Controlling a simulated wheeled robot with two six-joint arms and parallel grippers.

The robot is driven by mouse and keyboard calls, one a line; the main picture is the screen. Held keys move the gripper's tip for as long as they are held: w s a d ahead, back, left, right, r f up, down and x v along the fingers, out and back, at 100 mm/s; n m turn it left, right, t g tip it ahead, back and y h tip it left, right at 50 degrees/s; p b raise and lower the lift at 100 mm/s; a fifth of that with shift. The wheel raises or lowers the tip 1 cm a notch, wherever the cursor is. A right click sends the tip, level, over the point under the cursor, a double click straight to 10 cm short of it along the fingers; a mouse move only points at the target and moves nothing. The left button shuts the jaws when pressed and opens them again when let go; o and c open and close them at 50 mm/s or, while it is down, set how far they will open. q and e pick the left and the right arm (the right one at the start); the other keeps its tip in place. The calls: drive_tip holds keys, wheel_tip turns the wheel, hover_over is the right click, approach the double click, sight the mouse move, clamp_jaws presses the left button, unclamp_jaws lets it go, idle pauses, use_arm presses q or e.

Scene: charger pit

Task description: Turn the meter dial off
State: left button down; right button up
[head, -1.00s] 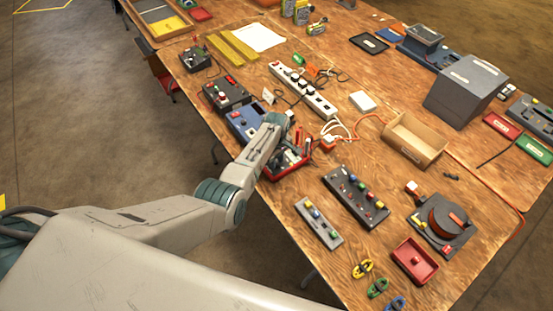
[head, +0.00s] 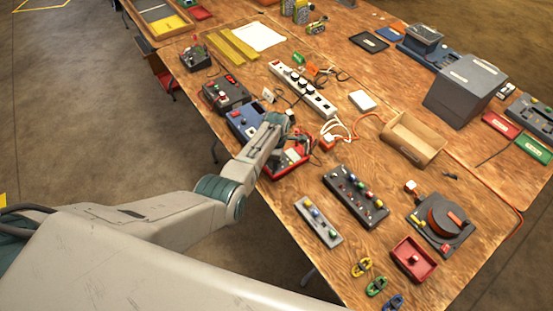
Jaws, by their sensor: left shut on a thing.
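A red unit (head: 296,158), which looks like the meter, lies near the table's left edge, partly hidden behind my left arm. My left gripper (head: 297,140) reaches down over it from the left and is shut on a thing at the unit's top. The fingertips and what they hold, apparently the meter dial, are too small and covered to make out. The dial's setting cannot be read. My right gripper is not in view.
A blue box (head: 243,117) and a dark switch box (head: 225,95) stand just behind the red unit. A white power strip (head: 302,90) with cables lies to the right. A dark button panel (head: 356,195) and a grey one (head: 318,220) stand in front.

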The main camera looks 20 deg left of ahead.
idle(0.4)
use_arm(q)
drive_tip(key=c, duration=1.2)
unclamp_jaws()
drive_tip(key=shift+r, duration=0.1)
drive_tip(key=shift+r, duration=0.3)
wheel_tip(320, 180, up, 10)
drive_tip(key=shift+b, duration=0.75)
